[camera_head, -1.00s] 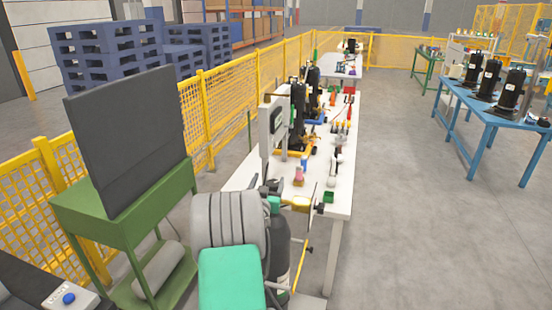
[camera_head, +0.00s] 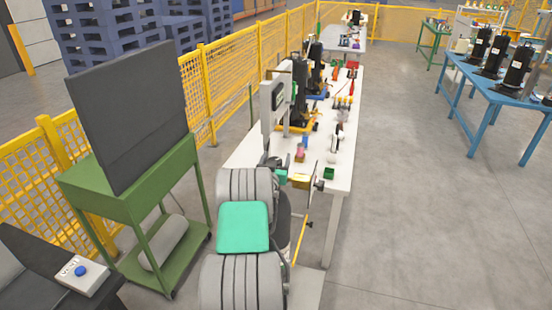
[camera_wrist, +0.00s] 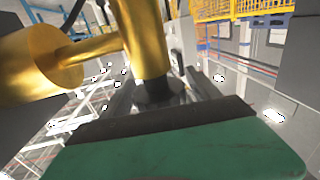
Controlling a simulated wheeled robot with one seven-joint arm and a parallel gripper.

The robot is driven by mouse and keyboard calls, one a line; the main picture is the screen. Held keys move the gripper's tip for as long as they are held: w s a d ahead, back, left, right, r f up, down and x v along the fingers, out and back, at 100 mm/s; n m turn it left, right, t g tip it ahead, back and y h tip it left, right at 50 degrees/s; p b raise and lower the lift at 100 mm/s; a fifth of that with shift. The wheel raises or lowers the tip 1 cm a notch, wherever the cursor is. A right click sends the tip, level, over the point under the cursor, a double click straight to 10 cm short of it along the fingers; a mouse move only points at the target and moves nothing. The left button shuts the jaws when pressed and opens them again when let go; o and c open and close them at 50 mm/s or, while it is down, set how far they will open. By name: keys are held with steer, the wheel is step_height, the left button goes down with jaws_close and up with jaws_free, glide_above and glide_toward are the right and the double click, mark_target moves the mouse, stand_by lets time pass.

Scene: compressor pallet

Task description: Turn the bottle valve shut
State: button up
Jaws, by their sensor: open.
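A dark bottle (camera_head: 284,212) stands by the near end of the white bench, partly hidden behind my arm. A brass valve block (camera_head: 302,181) with a black knob (camera_head: 319,186) shows at its top. My gripper (camera_head: 276,166) is small and dark just left of the brass block in the head view. In the wrist view, large brass parts (camera_wrist: 145,40) fill the upper left, very close to my open gripper (camera_wrist: 160,88). The brass stem ends in a dark base between the blurred dark fingers. Whether the fingers touch anything cannot be told.
The white bench (camera_head: 342,178) carries black compressors (camera_head: 315,68), a grey panel box (camera_head: 275,103) and small coloured parts. A green cart (camera_head: 130,195) with a dark screen stands left. A yellow fence (camera_head: 232,78) runs behind.

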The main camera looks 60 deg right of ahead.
steer(key=c, duration=1.4)
steer(key=shift+o, duration=0.2)
